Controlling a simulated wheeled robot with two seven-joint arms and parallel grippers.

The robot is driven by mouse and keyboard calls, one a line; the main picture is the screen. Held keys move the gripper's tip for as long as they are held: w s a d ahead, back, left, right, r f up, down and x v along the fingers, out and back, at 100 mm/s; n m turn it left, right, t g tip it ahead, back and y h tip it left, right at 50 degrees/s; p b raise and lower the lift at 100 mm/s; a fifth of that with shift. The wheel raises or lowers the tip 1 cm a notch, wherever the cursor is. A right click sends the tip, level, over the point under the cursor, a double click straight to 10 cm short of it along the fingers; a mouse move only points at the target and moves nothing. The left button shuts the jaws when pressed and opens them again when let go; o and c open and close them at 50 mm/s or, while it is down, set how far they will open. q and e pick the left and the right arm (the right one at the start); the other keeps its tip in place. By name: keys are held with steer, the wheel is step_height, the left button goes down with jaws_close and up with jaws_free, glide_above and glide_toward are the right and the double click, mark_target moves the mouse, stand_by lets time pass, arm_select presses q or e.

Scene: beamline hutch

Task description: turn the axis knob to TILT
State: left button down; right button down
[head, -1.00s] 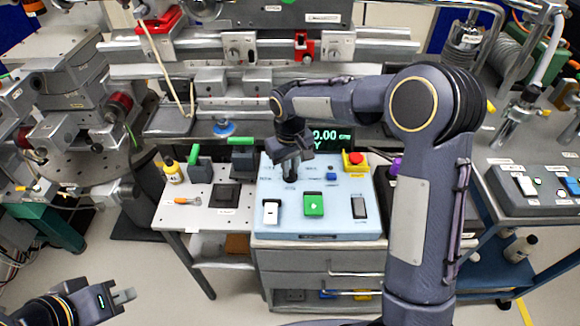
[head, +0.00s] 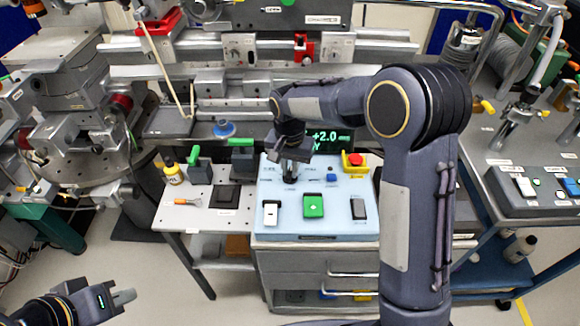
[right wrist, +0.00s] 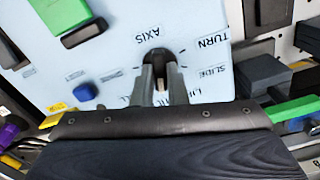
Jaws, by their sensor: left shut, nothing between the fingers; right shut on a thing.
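The control box (head: 340,228) is pale blue and stands on the bench. The black axis knob (right wrist: 154,54) is on its face, beside the printed words AXIS, TURN and SLIDE in the right wrist view; other lettering is partly covered by my fingers. My right gripper (right wrist: 160,78) is shut on the knob, one finger on each side. Which label the knob points at cannot be told. My left gripper (head: 124,297) is shut and empty at lower left, away from the box.
The box also carries a green button (head: 313,206), a white switch (head: 271,211), a dark switch (head: 358,208) and a blue knob (head: 331,177). A red emergency button (head: 355,159) sits behind at right. A green-lit display (head: 333,139) reads about +2.0 and Y.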

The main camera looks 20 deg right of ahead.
mark_target(290, 172)
steer(key=shift+m, duration=0.4)
steer(key=c, duration=1.4)
jaws_free()
steer(key=shift+c, duration=0.2)
steer(key=shift+r, duration=0.1)
step_height(290, 172, up, 8)
steer(key=shift+f, duration=0.25)
